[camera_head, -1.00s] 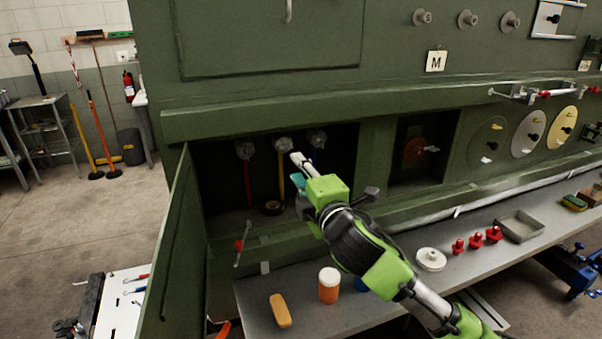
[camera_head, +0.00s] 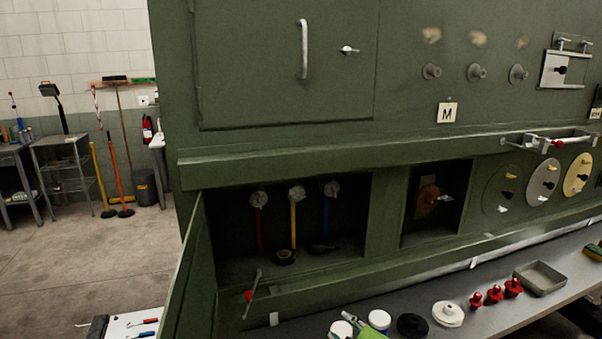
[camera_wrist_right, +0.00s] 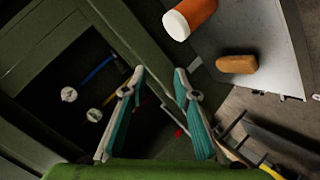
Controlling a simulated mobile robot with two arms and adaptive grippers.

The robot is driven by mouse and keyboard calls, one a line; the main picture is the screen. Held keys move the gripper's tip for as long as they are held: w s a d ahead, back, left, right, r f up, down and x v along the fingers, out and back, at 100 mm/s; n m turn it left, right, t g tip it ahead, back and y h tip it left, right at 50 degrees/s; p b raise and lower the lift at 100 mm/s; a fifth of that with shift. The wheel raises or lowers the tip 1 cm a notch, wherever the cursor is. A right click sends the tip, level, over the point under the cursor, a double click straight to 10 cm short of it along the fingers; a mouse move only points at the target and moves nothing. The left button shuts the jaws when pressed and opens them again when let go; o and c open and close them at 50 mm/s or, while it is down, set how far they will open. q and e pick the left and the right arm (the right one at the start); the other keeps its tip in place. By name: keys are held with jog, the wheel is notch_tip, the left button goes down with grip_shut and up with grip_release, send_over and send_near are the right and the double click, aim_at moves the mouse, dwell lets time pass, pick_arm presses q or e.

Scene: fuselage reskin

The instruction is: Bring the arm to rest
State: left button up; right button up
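My right arm's gripper (camera_head: 350,320) shows only at the bottom edge of the head view, low over the bench among the jars. In the right wrist view the two teal-padded fingers (camera_wrist_right: 160,76) stand apart with nothing between them. The open bay (camera_head: 290,222) with red, yellow and blue rods is ahead of it in the green panel and shows in the wrist view too. An orange bottle with a white cap (camera_wrist_right: 190,18) and a tan block (camera_wrist_right: 237,64) lie beyond the fingers. My left gripper is not in view.
The bench (camera_head: 460,322) carries a white round part (camera_head: 448,313), a black round part (camera_head: 412,326), several red knobs (camera_head: 494,294) and a grey tray (camera_head: 540,278). An open door (camera_head: 190,270) sticks out left of the bay.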

jog(key=s+d+f+m+g+h, duration=0.1)
jog(key=s+d+f+m+g, duration=0.25)
jog(key=s+f, duration=0.45)
jog(key=s+d+f+m+g, duration=0.3)
jog(key=s+d, duration=0.1)
jog(key=s, duration=0.9)
jog(key=s+d+f+m+g+h, duration=0.1)
jog(key=s+d+f+m+g, duration=0.25)
jog(key=s+f, duration=0.45)
jog(key=s+f+b, duration=0.2)
jog(key=f+b, duration=0.1)
jog(key=f, duration=1.2)
jog(key=s+f+b, duration=0.2)
jog(key=f+b, duration=0.1)
jog(key=f, duration=1.3)
jog(key=s+d+f+g+b, duration=0.1)
jog(key=s+d+f+b, duration=0.2)
jog(key=s+f, duration=1.3)
notch_tip(320, 180, down, 4)
jog(key=shift+s+d+r+b, duration=0.2)
jog(key=shift+s+b, duration=0.15)
jog(key=shift+b, duration=0.2)
